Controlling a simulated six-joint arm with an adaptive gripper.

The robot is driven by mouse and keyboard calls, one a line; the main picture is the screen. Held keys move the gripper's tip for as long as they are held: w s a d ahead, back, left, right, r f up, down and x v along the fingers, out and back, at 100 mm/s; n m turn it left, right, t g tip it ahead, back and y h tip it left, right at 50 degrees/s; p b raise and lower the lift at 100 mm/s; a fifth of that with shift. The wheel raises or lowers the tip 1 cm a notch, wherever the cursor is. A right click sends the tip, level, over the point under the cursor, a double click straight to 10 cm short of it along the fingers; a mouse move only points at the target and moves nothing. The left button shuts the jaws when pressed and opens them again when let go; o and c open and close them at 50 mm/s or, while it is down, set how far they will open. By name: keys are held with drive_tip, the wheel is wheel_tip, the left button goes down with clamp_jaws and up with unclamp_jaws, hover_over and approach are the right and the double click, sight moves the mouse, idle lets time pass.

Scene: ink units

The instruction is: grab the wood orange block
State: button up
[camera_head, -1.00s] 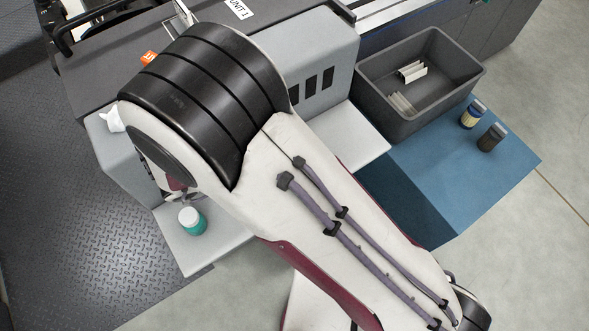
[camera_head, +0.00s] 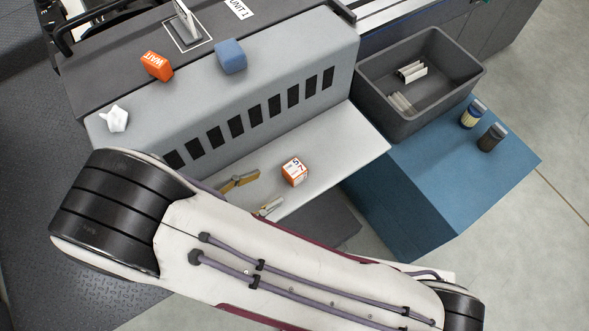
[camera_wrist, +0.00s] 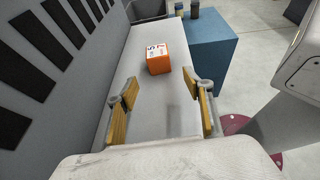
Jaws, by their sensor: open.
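An orange block (camera_head: 294,171) with a white, printed label on its top sits on the light grey shelf (camera_head: 345,150) at the front of the machine. It also shows in the wrist view (camera_wrist: 158,65), ahead of the fingertips and roughly centred between them. My gripper (camera_head: 262,190), with its wood-coloured finger pads, is open and empty over the shelf, just left of this block and apart from it. In the wrist view my gripper (camera_wrist: 159,88) has its fingers spread wide. Another orange block (camera_head: 156,66) with white lettering sits on top of the machine.
A blue block (camera_head: 231,56) and a white lumpy object (camera_head: 115,118) are on the machine top. The machine's slotted wall (camera_head: 232,123) rises behind the shelf. A dark grey bin (camera_head: 368,104) and two small jars (camera_head: 472,114) (camera_head: 491,137) stand on the blue surface (camera_head: 420,200) at right.

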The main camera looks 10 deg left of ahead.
sight(287, 177)
drive_tip(key=shift+w, duration=0.1)
drive_tip(key=shift+x, duration=1.25)
drive_tip(key=shift+x, duration=2.6)
drive_tip(key=shift+r, duration=0.1)
drive_tip(key=c, duration=1.2)
